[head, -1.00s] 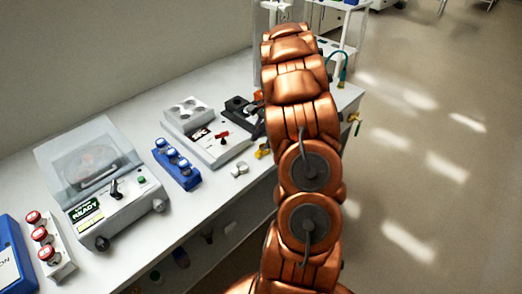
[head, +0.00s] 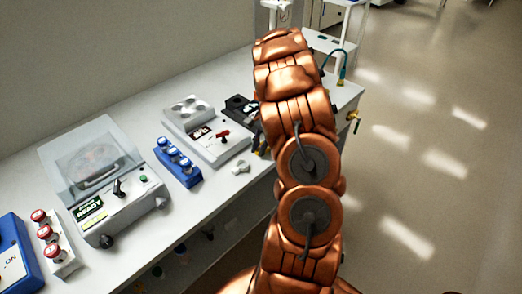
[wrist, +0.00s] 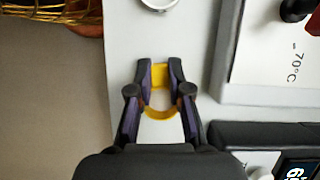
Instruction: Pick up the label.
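A small yellow piece, which looks like the label (wrist: 160,75), lies on the pale bench top in the wrist view. A curved yellow band (wrist: 158,113) shows nearer the palm, and I cannot tell whether it is part of the same thing. My gripper (wrist: 160,68) is open, with one dark finger on each side of the yellow piece. A narrow gap seems to show beside each fingertip. In the head view my copper arm hides most of the gripper and the yellow piece.
A white panel printed "-70°C" (wrist: 285,50) and a dark-framed device (wrist: 270,137) stand right of the gripper. The bench edge lies to its left. The bench also holds a grey device (head: 207,137), a blue vial rack (head: 178,163) and a clear-lidded machine (head: 92,165).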

